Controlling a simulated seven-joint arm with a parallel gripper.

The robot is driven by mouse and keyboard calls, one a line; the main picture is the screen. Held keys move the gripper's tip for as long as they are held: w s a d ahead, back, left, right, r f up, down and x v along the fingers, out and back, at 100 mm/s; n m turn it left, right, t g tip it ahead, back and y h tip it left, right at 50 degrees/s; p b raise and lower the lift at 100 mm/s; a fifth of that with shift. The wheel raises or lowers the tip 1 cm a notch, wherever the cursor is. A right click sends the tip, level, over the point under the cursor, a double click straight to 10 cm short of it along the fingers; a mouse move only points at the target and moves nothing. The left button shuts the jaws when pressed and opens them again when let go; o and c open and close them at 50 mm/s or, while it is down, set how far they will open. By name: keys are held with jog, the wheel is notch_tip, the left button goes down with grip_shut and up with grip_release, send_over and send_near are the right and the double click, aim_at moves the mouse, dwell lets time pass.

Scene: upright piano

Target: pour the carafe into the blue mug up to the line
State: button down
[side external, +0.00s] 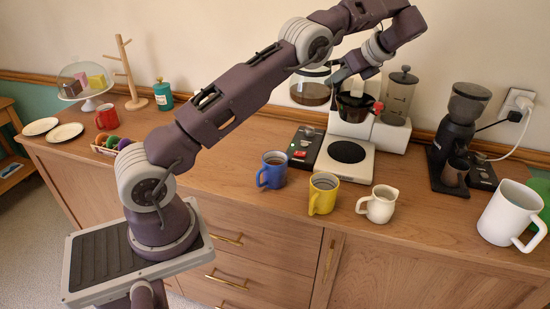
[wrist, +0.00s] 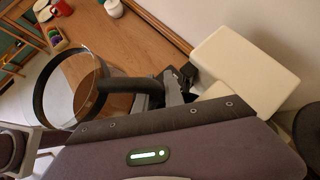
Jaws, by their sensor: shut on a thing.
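The glass carafe (side external: 310,93) holds dark brown coffee and hangs above the counter, left of the coffee maker, looking about upright. My gripper (side external: 338,77) is shut on its black handle. The wrist view shows the handle (wrist: 130,91) running from the carafe's dark rim band (wrist: 39,98) to my gripper (wrist: 168,92). The blue mug (side external: 271,172) stands upright on the counter, below and left of the carafe and apart from it. Its inside looks dark, but I cannot make out a level or a line.
The coffee maker (side external: 388,136) stands behind an empty round hot plate (side external: 347,152). A yellow mug (side external: 323,194), a cream pitcher (side external: 379,205) and a large white mug (side external: 510,213) stand along the front. A grinder (side external: 457,130) stands right.

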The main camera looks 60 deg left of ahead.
jog(key=shift+s+a, duration=0.1)
jog(key=shift+a, duration=0.05)
jog(key=s+a+f+n+g+h, duration=0.1)
jog(key=s+a+f+n, duration=0.15)
jog(key=a, duration=0.35)
jog(key=s+a+f+n+g, duration=0.1)
jog(key=s+a+f+g, duration=0.15)
jog(key=a, duration=0.25)
jog(key=s+a+f+n+g+h, duration=0.1)
jog(key=s+f+n+h, duration=0.2)
jog(key=s+f+n, duration=0.2)
jog(key=s+a+f+n+g+h, duration=0.1)
jog(key=s+a+f+n+h, duration=0.1)
jog(key=s, duration=0.4)
jog(key=s+a+f+n+g+h, duration=0.1)
jog(key=s+f+n+h, duration=0.4)
jog(key=s+f+n, duration=0.1)
jog(key=shift+s+a+f+n, duration=0.2)
jog(key=shift+a+f+n, duration=0.2)
jog(key=shift+f+n, duration=0.45)
